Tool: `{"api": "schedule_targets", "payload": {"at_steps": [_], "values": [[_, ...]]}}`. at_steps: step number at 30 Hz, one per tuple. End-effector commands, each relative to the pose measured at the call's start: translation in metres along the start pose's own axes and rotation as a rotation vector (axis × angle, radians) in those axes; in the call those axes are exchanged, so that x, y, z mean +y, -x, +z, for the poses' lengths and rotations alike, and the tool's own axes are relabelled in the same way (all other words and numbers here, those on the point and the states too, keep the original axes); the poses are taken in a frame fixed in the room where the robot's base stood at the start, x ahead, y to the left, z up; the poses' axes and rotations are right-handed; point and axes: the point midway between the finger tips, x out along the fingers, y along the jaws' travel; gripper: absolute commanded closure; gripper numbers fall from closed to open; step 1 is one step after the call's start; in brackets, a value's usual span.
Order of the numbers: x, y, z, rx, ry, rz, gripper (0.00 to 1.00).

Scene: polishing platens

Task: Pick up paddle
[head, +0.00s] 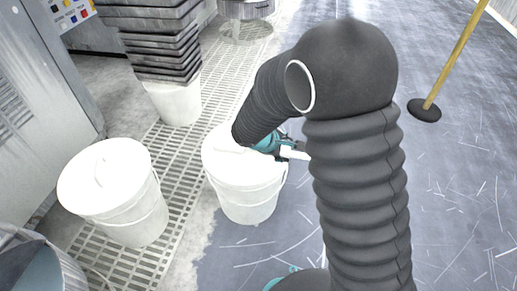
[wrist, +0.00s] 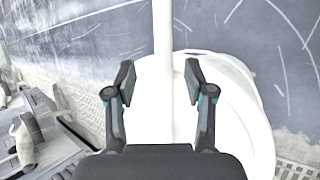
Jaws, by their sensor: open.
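The paddle (wrist: 162,28) is a long white bar in the wrist view. It runs from the top edge down between my gripper's fingers, over a white bucket (wrist: 240,95), and sticks out past its rim. Its lower part blends with the white lid. In the head view, a white end of the paddle (head: 293,154) shows beside my arm, over the bucket (head: 248,200). My gripper (wrist: 159,82) is open, with one finger on each side of the paddle and gaps between. In the head view my arm hides most of the gripper.
Another lidded white bucket (head: 110,195) stands to the left on the grating (head: 178,180). A stack of dark trays (head: 160,40) stands behind. A yellow pole on a black base (head: 424,110) is at the right. The scratched dark floor (head: 460,190) is mostly clear.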

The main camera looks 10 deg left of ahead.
Motion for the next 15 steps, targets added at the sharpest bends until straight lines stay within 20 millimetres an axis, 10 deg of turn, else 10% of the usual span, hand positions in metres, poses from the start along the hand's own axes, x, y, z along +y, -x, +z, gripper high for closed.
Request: {"api": "schedule_targets", "payload": {"at_steps": [15], "values": [[-0.005, -0.051, 0.002, -0.001, -0.001, -0.001, 0.46]]}}
